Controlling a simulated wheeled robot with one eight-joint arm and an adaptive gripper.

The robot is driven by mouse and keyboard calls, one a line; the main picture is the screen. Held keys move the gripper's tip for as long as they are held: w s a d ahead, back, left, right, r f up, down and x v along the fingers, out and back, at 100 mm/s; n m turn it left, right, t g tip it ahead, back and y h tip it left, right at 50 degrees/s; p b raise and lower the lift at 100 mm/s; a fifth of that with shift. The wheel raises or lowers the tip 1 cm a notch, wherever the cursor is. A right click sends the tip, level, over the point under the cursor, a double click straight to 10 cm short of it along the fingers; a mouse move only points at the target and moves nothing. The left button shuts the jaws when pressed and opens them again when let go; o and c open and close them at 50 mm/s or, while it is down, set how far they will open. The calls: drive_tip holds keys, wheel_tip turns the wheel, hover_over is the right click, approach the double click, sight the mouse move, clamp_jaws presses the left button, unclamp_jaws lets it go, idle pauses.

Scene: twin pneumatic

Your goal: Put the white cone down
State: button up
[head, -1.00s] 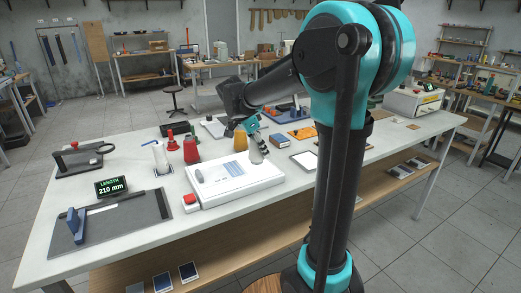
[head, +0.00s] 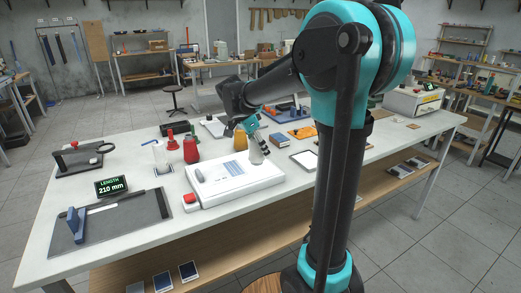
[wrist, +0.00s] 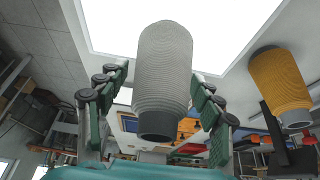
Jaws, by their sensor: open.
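The white cone (wrist: 165,70), a ribbed pale grey-white spool with a dark narrow end, fills the middle of the wrist view. My gripper (wrist: 159,78) is open, with one green-and-grey finger on each side of the cone and gaps visible between. In the head view the cone (head: 256,154) stands at the back right corner of the white box (head: 230,188), just below my gripper (head: 258,140). It is partly hidden by the fingers. I cannot tell whether its wide end rests on the box.
A yellow cone (head: 240,142) and a red cone (head: 191,151) stand behind the box. A red button (head: 190,199) is at the box's left. A white-framed tray (head: 304,160) and a blue box (head: 279,141) lie to the right. The table front left holds a measuring board (head: 140,222).

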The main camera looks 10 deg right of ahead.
drive_tip(key=v, duration=1.1)
drive_tip(key=shift+a+r, duration=0.15)
drive_tip(key=shift+r, duration=0.2)
idle(2.2)
